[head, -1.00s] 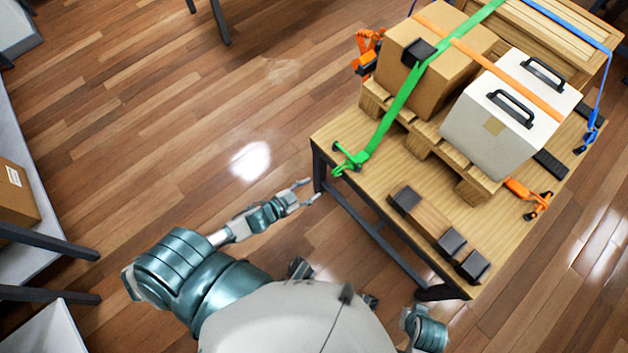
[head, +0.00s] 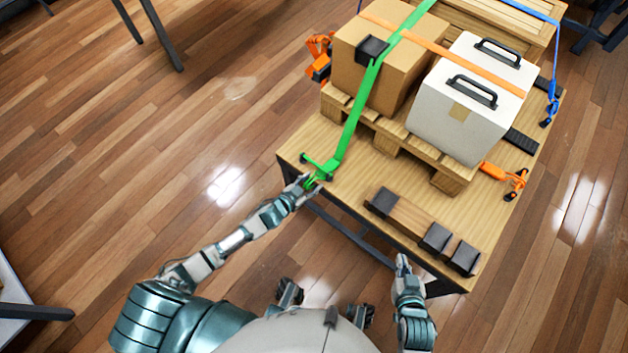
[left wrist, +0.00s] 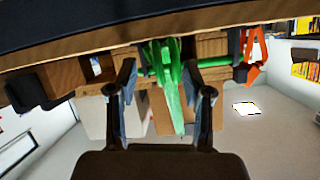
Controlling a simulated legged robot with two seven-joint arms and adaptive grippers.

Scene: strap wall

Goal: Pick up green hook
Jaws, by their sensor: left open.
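The green hook (head: 322,172) sits at the lower end of a green strap (head: 356,110), at the near left corner of the wooden table (head: 385,205). My left gripper (head: 304,184) is at that corner, right at the hook. In the left wrist view the open fingers of my left gripper (left wrist: 163,90) stand on either side of the green hook (left wrist: 168,62). I cannot tell whether a finger touches it. My right gripper (head: 403,264) is near the table's front edge, away from the hook. Its fingers are too small to read.
A cardboard box (head: 375,75) and a white case (head: 465,125) stand on a pallet (head: 390,140), strapped down. An orange hook (head: 516,184) is at the table's right edge. A wooden block with black pads (head: 410,215) lies near the front edge.

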